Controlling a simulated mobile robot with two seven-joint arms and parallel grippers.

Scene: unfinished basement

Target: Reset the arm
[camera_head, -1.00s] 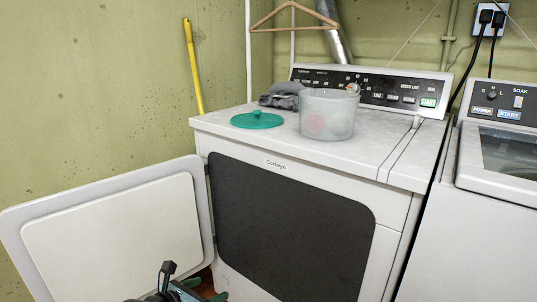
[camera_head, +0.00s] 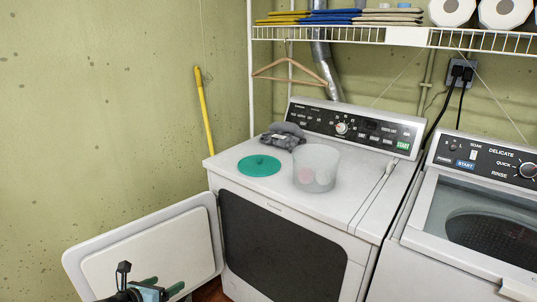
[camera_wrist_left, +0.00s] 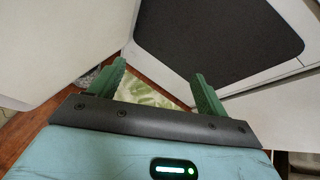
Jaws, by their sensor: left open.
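My left gripper (camera_head: 160,288) shows at the bottom left of the head view, in front of the open white dryer door (camera_head: 150,250). In the left wrist view its two green fingers (camera_wrist_left: 158,85) are spread apart with nothing between them. Beyond them are the wooden floor and a patch of pale green patterned material. The dryer (camera_head: 290,215) has a dark front panel, which also fills the top of the wrist view (camera_wrist_left: 215,35). My right gripper is in neither view.
On the dryer top are a teal lid (camera_head: 259,166), a translucent bucket (camera_head: 316,168) and grey cloth (camera_head: 283,137). A washer (camera_head: 480,215) stands on the right. A wire shelf (camera_head: 400,38) holds folded cloths and paper rolls. A yellow pole (camera_head: 204,110) leans on the wall.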

